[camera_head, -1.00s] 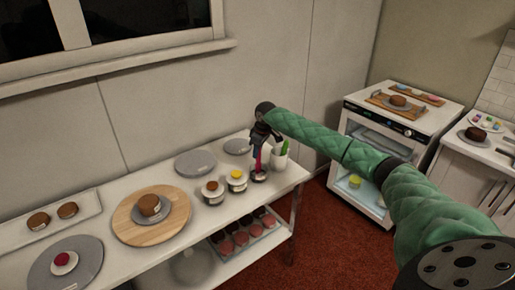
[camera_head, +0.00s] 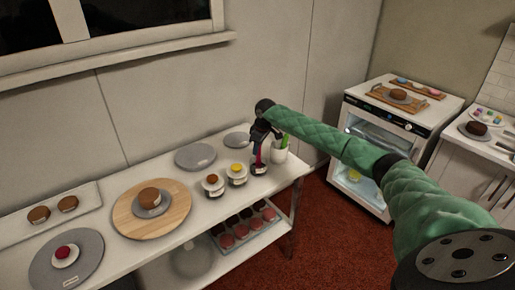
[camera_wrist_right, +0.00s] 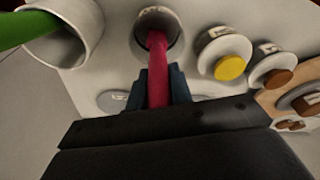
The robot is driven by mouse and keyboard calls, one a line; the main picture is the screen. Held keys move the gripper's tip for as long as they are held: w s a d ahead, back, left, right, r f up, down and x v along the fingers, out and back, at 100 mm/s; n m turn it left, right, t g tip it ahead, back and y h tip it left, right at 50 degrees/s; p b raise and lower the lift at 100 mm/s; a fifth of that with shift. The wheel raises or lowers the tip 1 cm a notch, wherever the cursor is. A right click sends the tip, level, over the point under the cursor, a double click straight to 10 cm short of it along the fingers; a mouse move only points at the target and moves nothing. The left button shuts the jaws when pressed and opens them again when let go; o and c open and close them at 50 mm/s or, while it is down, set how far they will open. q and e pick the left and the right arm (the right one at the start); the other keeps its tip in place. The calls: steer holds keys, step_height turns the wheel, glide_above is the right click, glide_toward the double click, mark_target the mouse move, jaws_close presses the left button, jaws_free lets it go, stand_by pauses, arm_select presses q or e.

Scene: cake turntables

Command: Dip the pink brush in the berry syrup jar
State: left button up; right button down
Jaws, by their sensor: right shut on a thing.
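My right gripper (camera_head: 262,138) is shut on the pink brush (camera_wrist_right: 158,75), above the right end of the white table. The brush points down into the mouth of a small jar (camera_head: 259,169), which stands upright with a pale label. In the right wrist view the jar (camera_wrist_right: 143,47) surrounds the brush's far end, and its inside looks dark. The brush tip is hidden inside, so I cannot tell if it touches syrup. My left gripper is not in view.
A white cup (camera_head: 279,155) with a green-handled tool stands close behind the jar. Two small jars with yellow (camera_head: 236,169) and brown (camera_head: 212,179) tops stand to the left. Grey turntables (camera_head: 196,157) and a wooden board (camera_head: 123,224) lie farther left.

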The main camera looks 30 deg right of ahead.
stand_by(0.5)
steer(key=shift+r+p, duration=2.1)
steer(key=shift+r, duration=0.25)
steer(key=shift+r+p, duration=0.8)
steer(key=shift+r, duration=0.15)
